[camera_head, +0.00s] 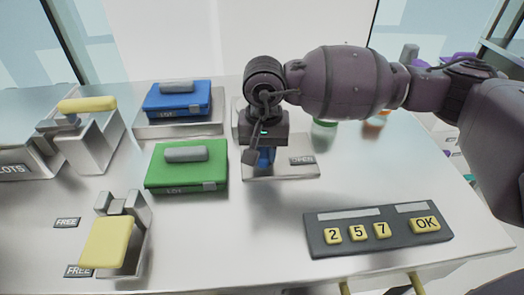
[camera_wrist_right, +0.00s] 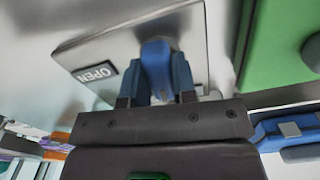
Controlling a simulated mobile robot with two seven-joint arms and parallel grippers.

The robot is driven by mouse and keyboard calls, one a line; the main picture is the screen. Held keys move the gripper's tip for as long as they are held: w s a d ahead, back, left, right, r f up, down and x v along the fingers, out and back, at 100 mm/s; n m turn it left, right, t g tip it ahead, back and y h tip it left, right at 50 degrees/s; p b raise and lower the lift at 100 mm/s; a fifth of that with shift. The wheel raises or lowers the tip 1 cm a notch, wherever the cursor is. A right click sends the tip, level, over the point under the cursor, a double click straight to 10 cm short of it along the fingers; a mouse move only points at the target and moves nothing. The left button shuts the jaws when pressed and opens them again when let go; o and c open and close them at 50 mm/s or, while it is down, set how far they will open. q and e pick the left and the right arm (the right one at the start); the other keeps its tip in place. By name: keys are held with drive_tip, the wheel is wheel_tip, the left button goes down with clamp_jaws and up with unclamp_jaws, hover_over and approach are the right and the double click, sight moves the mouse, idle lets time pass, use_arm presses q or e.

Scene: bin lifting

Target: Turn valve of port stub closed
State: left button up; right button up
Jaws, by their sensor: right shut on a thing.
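A blue valve handle (camera_wrist_right: 156,62) stands on a square metal plate (camera_head: 290,172), which carries an "OPEN" label (camera_head: 302,160). The label also shows in the right wrist view (camera_wrist_right: 95,72). My right gripper (camera_head: 265,158) reaches down over the plate from above. In the right wrist view its two fingers (camera_wrist_right: 155,88) are shut on the blue handle, one on each side. The gripper body hides much of the handle and the stub in the head view. My left gripper is not in view.
A green box (camera_head: 186,168) and a blue box (camera_head: 177,99) sit left of the plate. A keypad with an OK key (camera_head: 378,230) lies at the front right. Yellow-handled fixtures (camera_head: 108,242) stand at the left. The table right of the plate is mostly clear.

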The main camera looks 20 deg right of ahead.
sight(264, 151)
drive_tip(key=shift+n, duration=0.7)
drive_tip(key=o, duration=0.9)
drive_tip(key=shift+r, duration=0.1)
wheel_tip(264, 151, up, 11)
drive_tip(key=shift+f+p, duration=0.15)
drive_tip(key=shift+p, duration=0.45)
